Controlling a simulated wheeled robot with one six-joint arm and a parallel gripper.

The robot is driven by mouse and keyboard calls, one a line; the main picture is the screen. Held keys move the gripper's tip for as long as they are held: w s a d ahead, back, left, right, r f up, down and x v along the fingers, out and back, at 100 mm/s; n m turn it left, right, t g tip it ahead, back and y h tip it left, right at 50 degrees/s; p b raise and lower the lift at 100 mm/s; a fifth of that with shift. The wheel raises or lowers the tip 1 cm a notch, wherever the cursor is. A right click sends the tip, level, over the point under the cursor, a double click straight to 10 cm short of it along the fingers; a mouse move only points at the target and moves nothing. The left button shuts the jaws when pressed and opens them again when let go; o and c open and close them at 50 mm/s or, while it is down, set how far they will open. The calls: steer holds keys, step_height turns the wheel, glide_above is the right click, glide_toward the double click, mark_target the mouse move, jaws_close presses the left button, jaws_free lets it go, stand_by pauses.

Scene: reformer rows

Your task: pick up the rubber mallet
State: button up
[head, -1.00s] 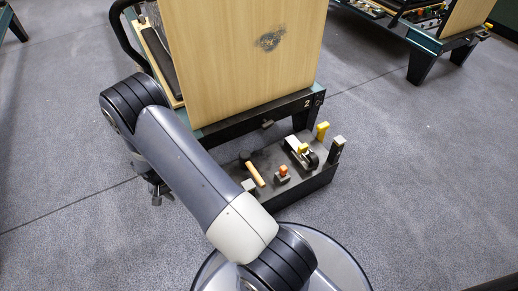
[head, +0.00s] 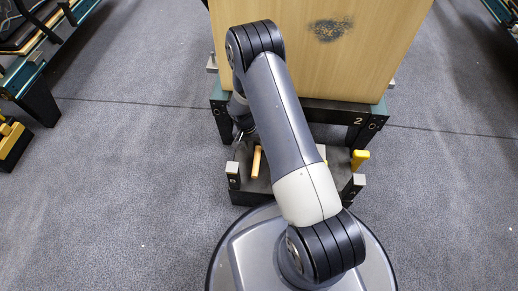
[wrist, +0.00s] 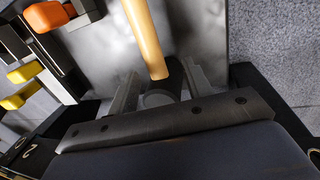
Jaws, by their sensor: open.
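The rubber mallet lies on the dark tool tray (head: 243,197) at the foot of the reformer. Its pale wooden handle (head: 256,162) shows left of my arm in the head view. In the wrist view the handle (wrist: 146,40) runs down from the top edge toward a dark head, which is partly hidden between my fingers. My gripper (wrist: 163,76) is open, with one grey finger on each side of the head end. I cannot tell whether it touches the mallet. In the head view the fingers are hard to make out beside the tray's back edge.
The reformer's black end frame (head: 340,112), marked 2, and its upright wooden board (head: 370,40) stand close behind the tray. An orange-topped item (wrist: 47,15) and yellow-handled items (wrist: 22,86) stand near the mallet. Open floor (head: 120,190) lies left.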

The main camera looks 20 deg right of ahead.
mark_target(257, 150)
steer(key=f+b, duration=0.1)
steer(key=f, duration=0.1)
steer(key=d+f+b, duration=0.1)
steer(key=f, duration=0.1)
steer(key=s+f+b, duration=0.1)
steer(key=f, duration=0.1)
steer(key=shift+d+f, duration=0.1)
steer(key=shift+d, duration=0.15)
steer(key=shift+c, duration=0.5)
steer(key=shift+w, duration=0.1)
jaws_close()
